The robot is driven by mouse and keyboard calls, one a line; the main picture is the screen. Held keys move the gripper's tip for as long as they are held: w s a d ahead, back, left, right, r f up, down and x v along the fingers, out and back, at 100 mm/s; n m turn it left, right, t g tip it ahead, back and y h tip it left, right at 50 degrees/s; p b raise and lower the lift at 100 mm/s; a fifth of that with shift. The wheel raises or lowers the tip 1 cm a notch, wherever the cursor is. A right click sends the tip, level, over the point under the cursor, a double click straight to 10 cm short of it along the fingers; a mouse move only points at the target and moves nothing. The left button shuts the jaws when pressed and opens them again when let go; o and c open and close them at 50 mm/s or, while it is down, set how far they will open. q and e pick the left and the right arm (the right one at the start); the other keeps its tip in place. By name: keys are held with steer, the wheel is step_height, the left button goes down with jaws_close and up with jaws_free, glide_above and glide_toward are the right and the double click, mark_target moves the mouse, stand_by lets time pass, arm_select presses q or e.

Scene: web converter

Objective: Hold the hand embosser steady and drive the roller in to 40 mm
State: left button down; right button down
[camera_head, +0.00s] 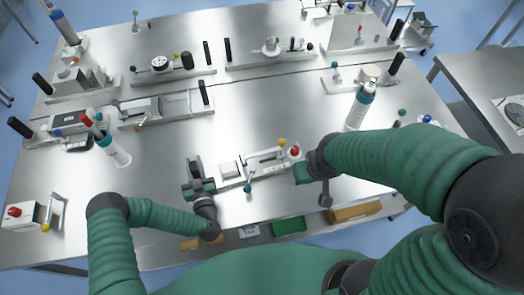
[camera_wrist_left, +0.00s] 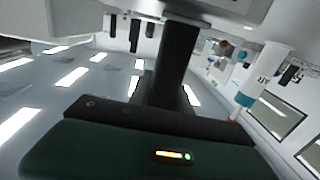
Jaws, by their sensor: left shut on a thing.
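The white device between my grippers, which I take to be the hand embosser (camera_head: 262,164), lies near the front edge of the steel table. It has a pale block at its left and yellow, red and teal knobs. My left gripper (camera_head: 196,172) is shut on its left end. My right gripper (camera_head: 306,168) is at its right end, close to the red knob; its fingers are mostly hidden by the wrist. I cannot pick out the roller or read any scale. In the left wrist view the dark gripper (camera_wrist_left: 165,105) fills the middle and hides what it holds.
White bottles stand on the table at left (camera_head: 113,150) and right (camera_head: 360,107); a bottle also shows in the left wrist view (camera_wrist_left: 262,78). Several white fixtures line the back, such as one with a gauge (camera_head: 160,68). The table middle (camera_head: 265,110) is clear.

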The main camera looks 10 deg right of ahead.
steer(key=shift+s+f, duration=0.1)
steer(key=shift+f, duration=0.1)
stand_by(0.7)
stand_by(0.5)
